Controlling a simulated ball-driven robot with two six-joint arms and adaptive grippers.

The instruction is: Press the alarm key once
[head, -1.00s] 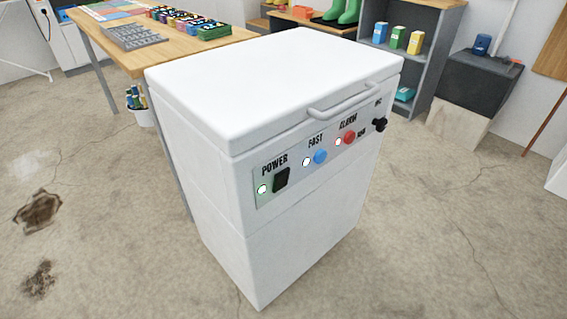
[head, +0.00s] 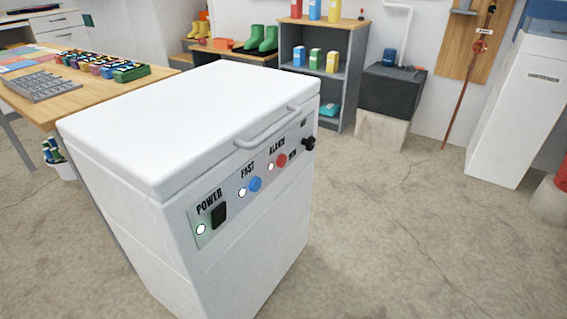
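A white chest-like machine (head: 200,115) with a closed lid and a grey front handle (head: 268,129) stands left of centre in the head view. Its control panel faces the right. The panel carries a black POWER switch (head: 218,215), a blue FAST button (head: 255,184), a red button under the ALARM label (head: 281,160) and a black knob (head: 308,143). White indicator spots sit beside the power, fast and alarm controls. Neither of my grippers is in view.
A wooden table (head: 150,84) with a grey tray and colourful items stands behind the machine at left. Shelves (head: 345,90), a dark box on a pale block (head: 392,92) and a white cabinet (head: 515,110) line the back. The floor at right is open.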

